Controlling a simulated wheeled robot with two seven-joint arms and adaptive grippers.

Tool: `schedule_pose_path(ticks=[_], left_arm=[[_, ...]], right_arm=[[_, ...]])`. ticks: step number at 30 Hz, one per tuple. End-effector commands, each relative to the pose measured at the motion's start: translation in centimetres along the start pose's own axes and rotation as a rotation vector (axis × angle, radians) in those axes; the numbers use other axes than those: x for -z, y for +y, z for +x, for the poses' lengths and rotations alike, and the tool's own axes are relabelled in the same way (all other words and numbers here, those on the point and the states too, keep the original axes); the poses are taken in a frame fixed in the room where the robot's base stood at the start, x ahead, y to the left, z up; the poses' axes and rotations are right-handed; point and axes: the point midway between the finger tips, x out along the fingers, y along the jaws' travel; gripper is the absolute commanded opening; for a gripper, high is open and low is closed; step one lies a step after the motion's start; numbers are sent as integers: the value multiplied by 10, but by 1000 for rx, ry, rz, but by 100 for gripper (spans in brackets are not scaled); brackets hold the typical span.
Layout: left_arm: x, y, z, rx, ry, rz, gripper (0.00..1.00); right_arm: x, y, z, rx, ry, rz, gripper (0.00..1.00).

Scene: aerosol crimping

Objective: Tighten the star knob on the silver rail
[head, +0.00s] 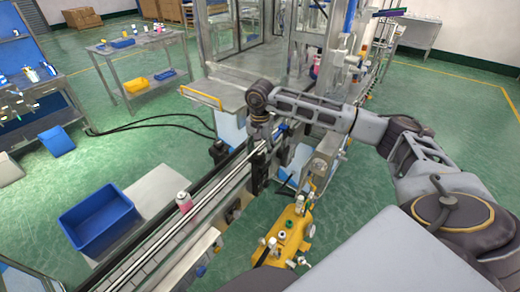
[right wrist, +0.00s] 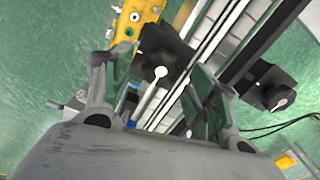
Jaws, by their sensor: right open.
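The silver rail (head: 190,212) runs diagonally through the head view, and it also crosses the right wrist view (right wrist: 222,40). In the right wrist view, a dark block-like part with a pale pin (right wrist: 160,73) lies between my fingers, beside the rail. A similar dark part (right wrist: 273,84) sits across the rail. In the head view my right gripper (head: 272,135) is over the rail, partly hidden. My left gripper is out of view.
A pink-and-silver can (head: 184,202) stands on the conveyor. A blue bin (head: 98,217) is left of it. A yellow machine (head: 288,236) stands right of the rail. The machine frame (head: 235,88) rises behind. Black cables (head: 150,122) cross the floor at left.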

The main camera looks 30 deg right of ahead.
Motion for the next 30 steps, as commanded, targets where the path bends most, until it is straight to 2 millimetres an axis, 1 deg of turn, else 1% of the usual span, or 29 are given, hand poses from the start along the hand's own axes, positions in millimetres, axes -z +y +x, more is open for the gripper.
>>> schedule_pose_path(ticks=[4,11,12,22,23,30], left_arm=[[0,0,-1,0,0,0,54],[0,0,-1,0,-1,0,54],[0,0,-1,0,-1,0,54],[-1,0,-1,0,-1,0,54],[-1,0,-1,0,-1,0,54],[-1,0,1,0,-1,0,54]], right_arm=[[0,0,4,-1,0,0,58],[0,0,5,-1,0,0,58],[0,0,5,-1,0,0,57],[0,0,5,0,0,0,15],[0,0,5,0,0,0,13],[0,0,5,0,0,12,13]])
